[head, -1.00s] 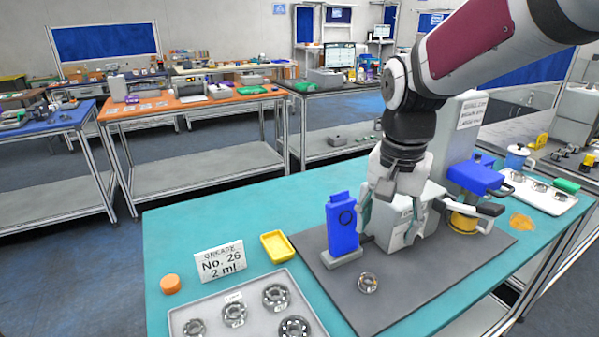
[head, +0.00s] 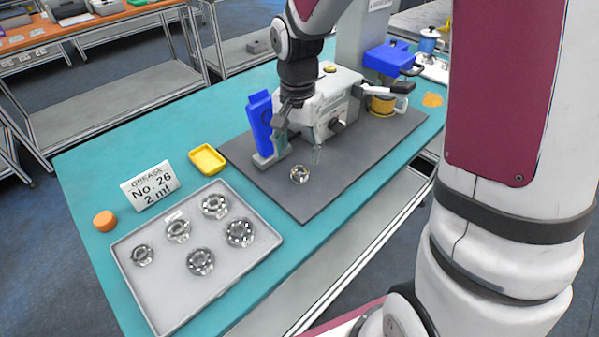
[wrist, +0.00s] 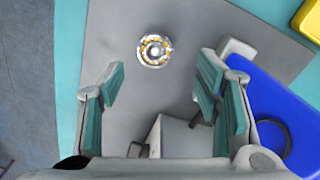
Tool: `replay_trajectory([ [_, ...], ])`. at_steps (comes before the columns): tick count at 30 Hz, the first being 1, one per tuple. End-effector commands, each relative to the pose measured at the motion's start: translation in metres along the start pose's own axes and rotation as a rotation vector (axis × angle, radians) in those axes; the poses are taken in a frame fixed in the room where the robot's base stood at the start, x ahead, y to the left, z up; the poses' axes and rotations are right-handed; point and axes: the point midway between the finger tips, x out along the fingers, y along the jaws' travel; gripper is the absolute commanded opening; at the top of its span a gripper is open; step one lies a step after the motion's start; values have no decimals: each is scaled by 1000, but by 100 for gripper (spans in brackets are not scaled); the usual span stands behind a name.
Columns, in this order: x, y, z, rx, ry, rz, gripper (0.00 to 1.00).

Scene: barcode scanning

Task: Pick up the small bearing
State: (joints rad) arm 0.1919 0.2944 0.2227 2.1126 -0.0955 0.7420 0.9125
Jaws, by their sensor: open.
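A small metal ball bearing (head: 300,174) lies flat on the grey mat (head: 340,172) in the head view. It also shows in the wrist view (wrist: 154,50), with orange between its rings. My gripper (wrist: 160,92) is open and empty, pointing down, with teal finger pads on both sides. In the wrist view the bearing lies ahead of the fingertips, roughly centred between them and not touching. In the head view my gripper (head: 299,146) is above the mat, just behind the bearing. Several other bearings (head: 201,262) of different sizes sit in the grey tray (head: 155,308).
A blue upright holder (head: 261,122) stands close beside my gripper, and a grey-white machine (head: 335,95) is behind it. A yellow dish (head: 207,159), a grease sign (head: 150,186) and an orange lid (head: 104,221) are to the left. The front of the mat is clear.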

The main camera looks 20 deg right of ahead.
Motion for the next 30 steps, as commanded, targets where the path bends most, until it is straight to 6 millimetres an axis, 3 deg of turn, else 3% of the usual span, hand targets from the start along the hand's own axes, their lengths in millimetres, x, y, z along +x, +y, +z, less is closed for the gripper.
replay_trajectory([
  [10, 45, 6, 3, -2, -3, 3, 58],
  [20, 51, 6, 2, -1, -1, 1, 58],
  [27, 51, 6, 2, -1, -1, 1, 5],
  [30, 50, 6, 2, -1, -1, 1, 5],
])
